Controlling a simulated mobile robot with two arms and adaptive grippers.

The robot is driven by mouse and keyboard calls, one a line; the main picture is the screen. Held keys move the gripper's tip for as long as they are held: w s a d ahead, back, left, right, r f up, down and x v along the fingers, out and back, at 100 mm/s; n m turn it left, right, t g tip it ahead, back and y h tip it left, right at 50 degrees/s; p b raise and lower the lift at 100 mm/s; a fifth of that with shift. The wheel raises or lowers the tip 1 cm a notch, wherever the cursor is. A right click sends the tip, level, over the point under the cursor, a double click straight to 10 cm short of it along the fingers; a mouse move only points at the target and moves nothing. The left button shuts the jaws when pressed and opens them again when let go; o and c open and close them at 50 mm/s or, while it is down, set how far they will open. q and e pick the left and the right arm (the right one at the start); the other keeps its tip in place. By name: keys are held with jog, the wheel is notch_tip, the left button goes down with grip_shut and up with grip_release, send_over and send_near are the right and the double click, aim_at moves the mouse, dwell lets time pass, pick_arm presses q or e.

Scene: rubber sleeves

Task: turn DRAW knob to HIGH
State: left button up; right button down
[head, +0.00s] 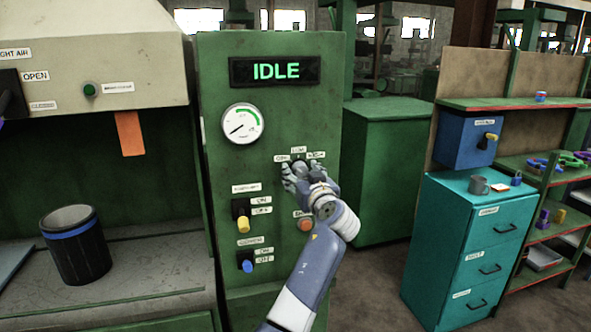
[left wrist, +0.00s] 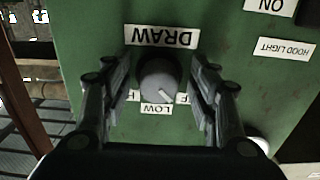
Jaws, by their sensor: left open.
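The DRAW knob (left wrist: 160,80) is a round grey knob on the green panel (head: 222,75). In the left wrist view the panel shows upside down, with the DRAW label (left wrist: 162,37) above the knob and the LOW label (left wrist: 157,110) below it. A pale mark on the knob points to the lower right, towards the partly hidden OFF label. The label at the left, starting with H, is mostly covered by a finger. My left gripper (left wrist: 162,92) is open, one finger on each side of the knob; contact is unclear. In the head view the left gripper (head: 296,176) hides most of the knob.
The panel also bears an IDLE display (head: 276,71), a gauge (head: 243,123), a yellow-handled switch (head: 242,214), a blue-handled switch (head: 246,262) and a red button (head: 305,224). A dark bin (head: 78,255) stands at left; teal drawers (head: 470,240) stand at right.

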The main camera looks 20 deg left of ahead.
pick_arm(q)
jog(key=shift+d+r, duration=0.1)
jog(key=shift+d, duration=0.1)
jog(key=shift+s, duration=0.1)
jog(key=shift+c, duration=1.3)
jog(key=c, duration=0.8)
jog(key=shift+m, duration=0.9)
jog(key=shift+a+r+m, duration=0.1)
jog(key=shift+m, duration=1.1)
jog(key=m, duration=0.2)
jog(key=shift+m, duration=0.4)
jog(key=m+p, duration=0.1)
jog(key=m, duration=0.1)
jog(key=shift+r+m, duration=0.15)
jog(key=shift+m, duration=0.25)
jog(key=m+p, duration=0.2)
jog(key=shift+m, duration=0.3)
jog(key=m+p, duration=0.2)
jog(key=m, duration=0.2)
jog(key=shift+a+r+m+p, duration=0.1)
jog(key=shift+m+p, duration=0.25)
jog(key=shift+m, duration=0.35)
pick_arm(e)
notch_tip(320, 180, up, 6)
jog(key=s, duration=0.1)
jog(key=shift+d, duration=0.3)
jog(key=shift+a, duration=0.1)
